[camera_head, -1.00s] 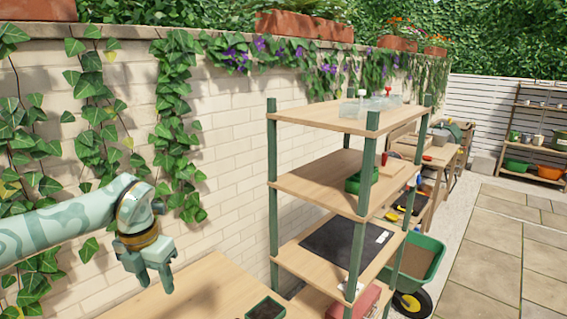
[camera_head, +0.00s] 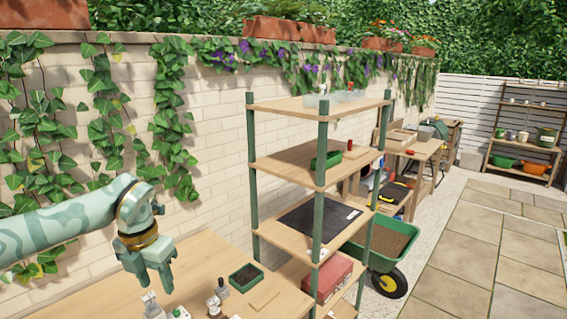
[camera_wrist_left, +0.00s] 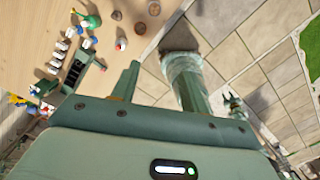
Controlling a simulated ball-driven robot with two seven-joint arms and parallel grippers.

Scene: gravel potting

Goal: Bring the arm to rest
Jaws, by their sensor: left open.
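My left arm (camera_head: 60,232) comes in from the left of the head view, pale green with a darker pattern. Its gripper (camera_head: 152,278) points down with its fingers apart and nothing between them. It shows in front of the wooden table (camera_head: 212,262); its height above the top is hard to tell. In the left wrist view the fingers show in front of table and paving, with no object held. My right gripper is in neither view.
A green tray of dark soil (camera_head: 246,277) and small items (camera_head: 216,300) are on the table. A green-posted shelf unit (camera_head: 318,200) stands at the table's right, with a wheelbarrow (camera_head: 385,246) beyond. An ivy-covered brick wall (camera_head: 225,150) runs behind. Open paving (camera_head: 465,245) lies right.

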